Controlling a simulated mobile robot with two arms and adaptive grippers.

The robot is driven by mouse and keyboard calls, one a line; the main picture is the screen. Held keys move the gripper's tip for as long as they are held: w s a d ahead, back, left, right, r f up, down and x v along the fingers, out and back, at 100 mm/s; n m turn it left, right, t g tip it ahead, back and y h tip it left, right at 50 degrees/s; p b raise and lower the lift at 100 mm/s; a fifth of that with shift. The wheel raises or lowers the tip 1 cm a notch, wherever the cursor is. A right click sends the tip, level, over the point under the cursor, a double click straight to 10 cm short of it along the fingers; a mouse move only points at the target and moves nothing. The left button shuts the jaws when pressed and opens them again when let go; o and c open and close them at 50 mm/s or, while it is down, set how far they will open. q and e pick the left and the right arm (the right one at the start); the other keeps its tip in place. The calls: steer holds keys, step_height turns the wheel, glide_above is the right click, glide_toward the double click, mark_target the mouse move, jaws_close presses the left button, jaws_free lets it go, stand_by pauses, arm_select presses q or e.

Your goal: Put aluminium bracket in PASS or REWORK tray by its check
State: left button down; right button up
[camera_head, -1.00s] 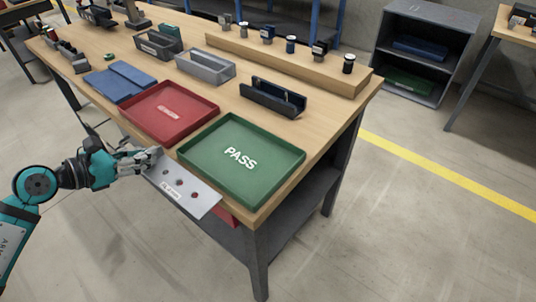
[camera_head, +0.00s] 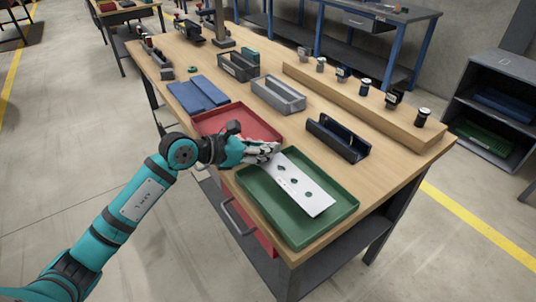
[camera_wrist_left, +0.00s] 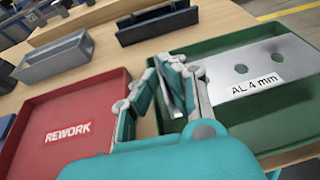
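I cannot tell whether the bracket touches the tray floor. The red REWORK tray (camera_head: 212,122) is empty, left of the PASS tray. My right gripper is out of view.
Behind the trays stand a black holder (camera_head: 338,138), a grey bin (camera_head: 278,94) and a dark bin (camera_head: 238,66). Blue plates (camera_head: 198,95) lie left of the REWORK tray. A wooden ledge (camera_head: 360,103) with several small parts runs along the back.

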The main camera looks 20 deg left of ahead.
arm_select(q)
steer(key=shift+w+d, duration=0.1)
steer(key=shift+d, duration=0.2)
step_height(320, 180, down, 4)
steer(key=shift+r, duration=0.2)
steer(key=c, duration=1.8)
jaws_free()
steer(key=shift+o, duration=0.2)
steer(key=shift+s+a+r, duration=0.15)
steer(key=shift+s+a, duration=0.2)
steer(key=b+v, duration=0.1)
steer(key=v, duration=1)
steer(key=shift+b, duration=0.3)
